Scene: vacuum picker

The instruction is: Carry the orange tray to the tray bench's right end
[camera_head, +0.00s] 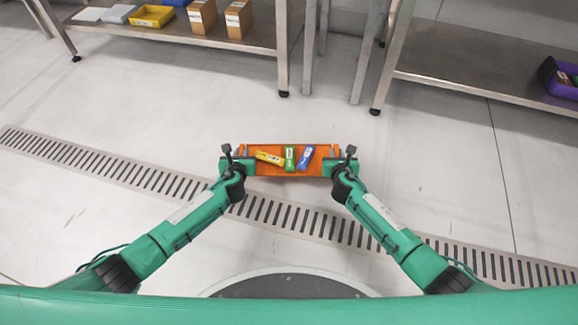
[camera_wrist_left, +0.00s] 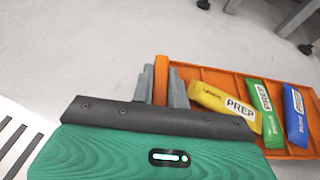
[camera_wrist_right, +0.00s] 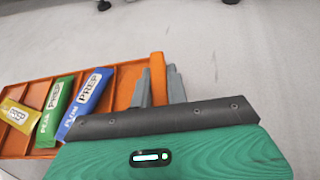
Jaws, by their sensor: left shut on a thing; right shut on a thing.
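The orange tray (camera_head: 275,171) is held up in front of me between my two arms, above the floor. It carries a yellow packet (camera_head: 270,158), a green packet (camera_head: 290,158) and a blue packet (camera_head: 306,157), which also show in both wrist views. My left gripper (camera_head: 246,152) is shut on the tray's left end wall, seen in the left wrist view (camera_wrist_left: 161,82). My right gripper (camera_head: 333,152) is shut on the tray's right end wall, seen in the right wrist view (camera_wrist_right: 158,85). The tray looks about level.
A metal bench (camera_head: 240,40) at the upper left holds a yellow bin (camera_head: 151,16) and brown boxes (camera_head: 202,16) on a low shelf. Another bench (camera_head: 470,62) at the upper right holds a purple bin (camera_head: 562,85). Open floor with a drain grate (camera_head: 110,170) lies around me.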

